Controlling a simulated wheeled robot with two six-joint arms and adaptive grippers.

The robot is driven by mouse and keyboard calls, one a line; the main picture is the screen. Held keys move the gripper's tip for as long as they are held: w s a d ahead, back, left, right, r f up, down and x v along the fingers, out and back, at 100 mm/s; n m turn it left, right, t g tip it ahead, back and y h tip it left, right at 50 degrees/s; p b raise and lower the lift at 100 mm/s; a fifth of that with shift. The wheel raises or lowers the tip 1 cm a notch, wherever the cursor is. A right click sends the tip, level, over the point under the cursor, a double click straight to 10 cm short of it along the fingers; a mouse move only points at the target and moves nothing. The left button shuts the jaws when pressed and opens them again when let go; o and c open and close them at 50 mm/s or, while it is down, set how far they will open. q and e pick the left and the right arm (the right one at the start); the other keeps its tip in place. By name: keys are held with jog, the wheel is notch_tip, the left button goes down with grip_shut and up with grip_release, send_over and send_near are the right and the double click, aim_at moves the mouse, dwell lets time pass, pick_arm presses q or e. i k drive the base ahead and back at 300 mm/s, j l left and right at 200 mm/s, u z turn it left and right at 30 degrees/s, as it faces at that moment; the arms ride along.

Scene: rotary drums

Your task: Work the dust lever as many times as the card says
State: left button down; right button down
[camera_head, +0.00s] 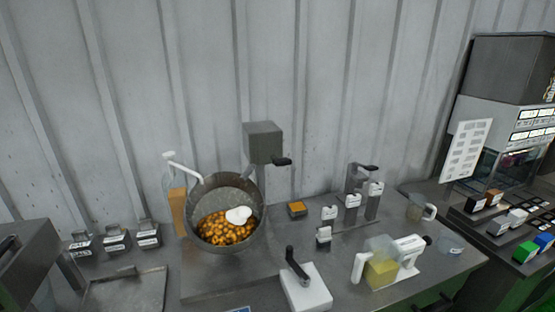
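A round metal drum (211,190) holds orange-brown pieces (222,231) with a white patch (238,215) on top. Above its right rim a grey box (262,142) carries a short black lever (282,161) pointing right; it may be the dust lever, but I cannot read a label. A white board with printed rows (467,150) stands at the right; its text is too small to read. A small blue-and-white card (239,310) is cut off by the bottom edge. I cannot make out either of my grippers.
A white block with a black crank (305,286) stands at the front. A white-handled unit with a yellow container (380,272) stands right of it. Labelled dispensers (353,201) and a clear jug (417,208) stand behind. Small labelled bins (116,239) stand at the left.

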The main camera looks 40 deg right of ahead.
aim_at(286, 161)
jog(key=l+u, duration=0.25)
jog(key=u, duration=0.15)
jog(key=k+l+u, duration=0.15)
jog(key=u, duration=0.25)
jog(key=k+l+u, duration=0.1)
jog(key=u, duration=0.25)
jog(key=k+l+u, duration=0.35)
jog(key=k+l, duration=0.7)
jog(key=k+j, duration=0.05)
jog(key=k, duration=0.05)
